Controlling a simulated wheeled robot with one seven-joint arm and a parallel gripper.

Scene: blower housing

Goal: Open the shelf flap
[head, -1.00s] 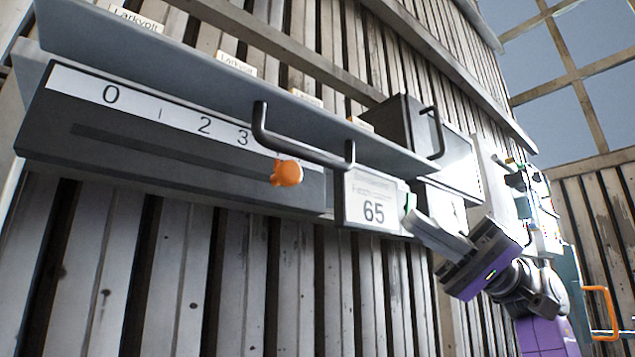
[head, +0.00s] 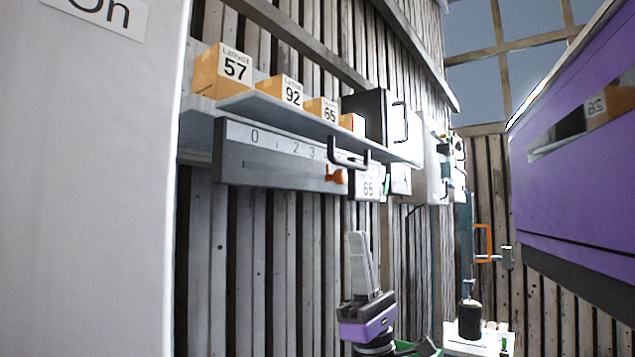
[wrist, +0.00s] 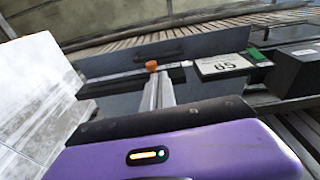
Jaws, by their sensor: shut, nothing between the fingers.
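The shelf flap (head: 300,122) is a long light-grey board along the shelf front, with a black bar handle (head: 348,160). In the head view it lies at a shallow slant. The labelled orange boxes behind it are visible above its edge. My gripper (head: 357,236) is below the shelf, apart from the flap and handle, with its fingers pointing up. The fingers are together and empty. In the wrist view the fingertips (wrist: 158,85) point towards an orange knob (wrist: 151,66) and a "65" sign (wrist: 224,65).
A dark slider panel (head: 270,165) numbered from 0, with an orange knob (head: 336,176), is under the flap. A black box (head: 370,115) stands at the shelf's right. A white panel (head: 90,180) marked "On" fills the near left. A white table (head: 480,342) is low right.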

